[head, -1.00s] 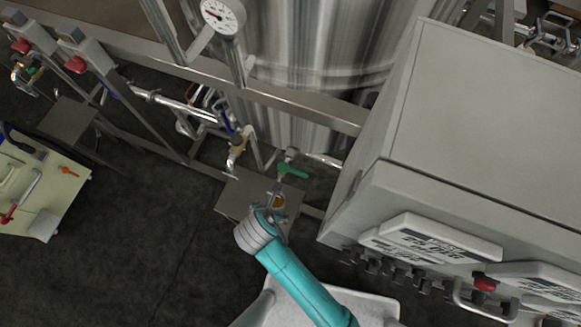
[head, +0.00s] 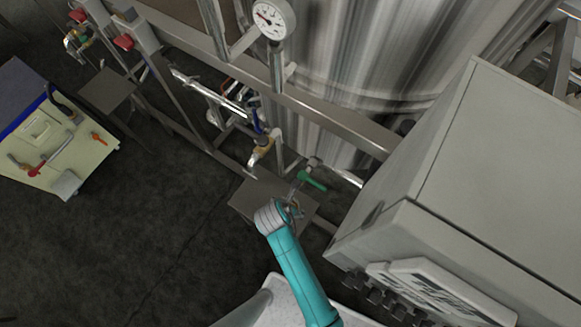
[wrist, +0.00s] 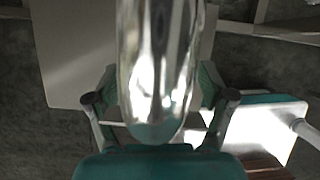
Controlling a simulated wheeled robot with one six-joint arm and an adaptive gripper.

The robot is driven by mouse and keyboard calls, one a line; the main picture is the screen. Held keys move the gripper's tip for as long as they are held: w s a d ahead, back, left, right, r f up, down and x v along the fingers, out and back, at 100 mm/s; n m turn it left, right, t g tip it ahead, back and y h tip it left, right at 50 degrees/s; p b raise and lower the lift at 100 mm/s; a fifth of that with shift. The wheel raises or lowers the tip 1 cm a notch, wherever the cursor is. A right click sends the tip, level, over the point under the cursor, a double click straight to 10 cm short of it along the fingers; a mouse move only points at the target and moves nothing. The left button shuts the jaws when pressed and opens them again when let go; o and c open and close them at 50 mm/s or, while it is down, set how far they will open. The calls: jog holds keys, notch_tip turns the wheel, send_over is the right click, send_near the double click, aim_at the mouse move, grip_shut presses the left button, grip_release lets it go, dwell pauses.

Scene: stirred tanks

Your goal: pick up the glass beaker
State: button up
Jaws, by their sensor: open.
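My gripper (head: 292,210) is over the small grey shelf (head: 250,198) below the green-handled valve (head: 312,181) in the head view. In the wrist view its two fingers stand wide apart, left and right of a shiny, rounded, elongated object (wrist: 158,70). That object reaches from the top edge down to the gripper's teal body. I cannot tell whether it is the glass beaker or a polished pipe. No beaker is clearly made out in the head view, where my arm and gripper cover part of the shelf.
A large steel tank (head: 350,70) and a frame rail (head: 335,125) stand behind the shelf. A grey cabinet (head: 490,170) is close on the right. A cream cart (head: 50,140) stands far left, with open floor between.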

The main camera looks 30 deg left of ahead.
jog(key=shift+x, duration=0.75)
grip_shut()
jog(key=shift+r, duration=0.1)
